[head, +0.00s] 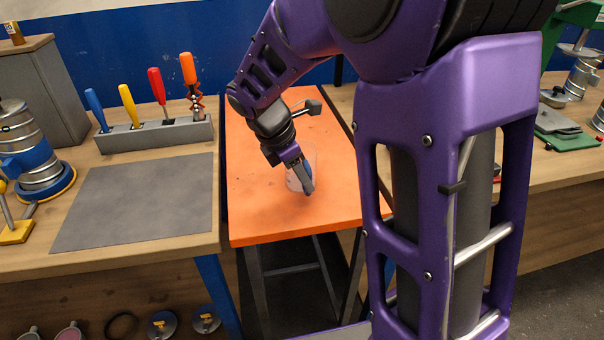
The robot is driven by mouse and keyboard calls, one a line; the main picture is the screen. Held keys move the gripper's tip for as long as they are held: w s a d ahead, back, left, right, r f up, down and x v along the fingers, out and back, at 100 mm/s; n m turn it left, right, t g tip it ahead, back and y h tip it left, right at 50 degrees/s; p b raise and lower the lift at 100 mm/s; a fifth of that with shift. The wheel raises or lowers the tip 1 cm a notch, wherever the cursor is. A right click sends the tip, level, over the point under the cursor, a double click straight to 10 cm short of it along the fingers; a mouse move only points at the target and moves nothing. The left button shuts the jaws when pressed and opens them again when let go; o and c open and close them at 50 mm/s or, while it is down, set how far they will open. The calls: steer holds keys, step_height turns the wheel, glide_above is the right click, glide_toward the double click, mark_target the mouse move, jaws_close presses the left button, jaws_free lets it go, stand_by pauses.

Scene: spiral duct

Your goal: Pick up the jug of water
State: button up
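The jug (295,181) is a small clear vessel standing upright on the orange table (262,217). A blue patch shows at its right side; I cannot tell whether it is water. My gripper (305,182) comes down over the jug from the upper left. One finger reaches down in front of the jug's right side and hides part of it. The other finger cannot be made out clearly, so I cannot tell whether the gripper is open or shut, or whether it touches the jug.
A tool rack (155,135) with several colored-handled tools stands on the left bench behind a grey mat (140,205). A metal canister (30,150) stands far left. The front of the orange table is clear. My purple arm blocks the view on the right.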

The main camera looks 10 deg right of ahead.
steer(key=shift+x, duration=1.1)
jaws_close()
stand_by(0.6)
